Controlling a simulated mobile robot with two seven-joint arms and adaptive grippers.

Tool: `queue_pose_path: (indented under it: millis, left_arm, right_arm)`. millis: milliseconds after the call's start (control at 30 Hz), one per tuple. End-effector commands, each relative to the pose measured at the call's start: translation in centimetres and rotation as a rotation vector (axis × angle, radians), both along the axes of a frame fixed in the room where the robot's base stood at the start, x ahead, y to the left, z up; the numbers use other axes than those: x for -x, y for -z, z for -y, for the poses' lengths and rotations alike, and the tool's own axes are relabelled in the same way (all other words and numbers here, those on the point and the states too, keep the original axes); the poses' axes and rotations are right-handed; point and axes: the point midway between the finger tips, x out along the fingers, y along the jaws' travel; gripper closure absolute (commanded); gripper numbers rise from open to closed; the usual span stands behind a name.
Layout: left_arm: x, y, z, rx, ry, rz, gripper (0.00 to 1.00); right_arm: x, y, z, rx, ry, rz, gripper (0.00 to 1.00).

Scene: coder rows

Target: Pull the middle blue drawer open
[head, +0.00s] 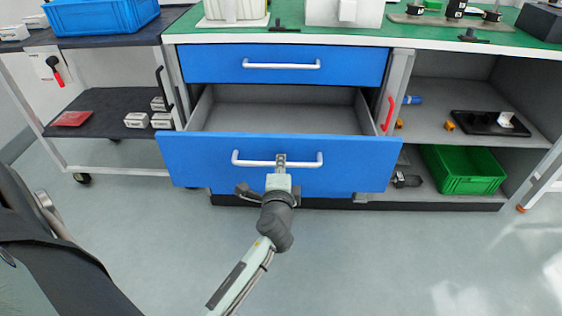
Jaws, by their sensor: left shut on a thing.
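The middle blue drawer (350,170) is pulled well out of the workbench, below the shut top drawer. Its grey interior (285,110) shows from above and looks empty. The silver bar handle (250,161) runs across its front. My left gripper (281,161) is at the middle of this handle and shut on it. The fingertips overlap the bar, so their exact grip is hard to see. My right gripper is out of view. What lies below the open drawer is mostly hidden by its front.
The top blue drawer (282,75) is shut. Right of the drawers, open shelves hold a black tray (478,124) and a green crate (462,186). A wheeled cart (105,103) with a blue bin (100,31) stands left. The floor (390,260) in front is clear.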

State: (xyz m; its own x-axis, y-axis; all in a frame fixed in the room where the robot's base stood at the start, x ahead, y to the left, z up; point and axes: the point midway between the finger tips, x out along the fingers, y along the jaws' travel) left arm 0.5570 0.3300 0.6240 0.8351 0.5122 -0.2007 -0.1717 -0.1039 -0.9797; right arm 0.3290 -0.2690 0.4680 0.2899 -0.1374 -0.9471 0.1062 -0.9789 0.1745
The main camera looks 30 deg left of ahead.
Motion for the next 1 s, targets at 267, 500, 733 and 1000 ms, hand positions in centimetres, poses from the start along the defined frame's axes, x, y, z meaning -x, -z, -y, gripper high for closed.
queue_pose_path:
  millis: [267,500,733,1000]
  left_arm:
    - [0.0,0.0,0.0,0.0,-0.001,-0.001,0.82]
    - [0.0,0.0,0.0,0.0,0.0,0.0,0.68]
    - [0.4,0.0,0.2,0.001,0.001,-0.001,0.68]
    - [3.9,-0.8,2.4,0.002,0.0,-0.003,0.68]
  right_arm:
    - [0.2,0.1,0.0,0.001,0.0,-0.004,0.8]
    - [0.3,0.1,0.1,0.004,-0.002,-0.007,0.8]
    - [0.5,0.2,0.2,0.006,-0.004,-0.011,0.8]
    - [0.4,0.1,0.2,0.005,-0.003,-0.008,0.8]
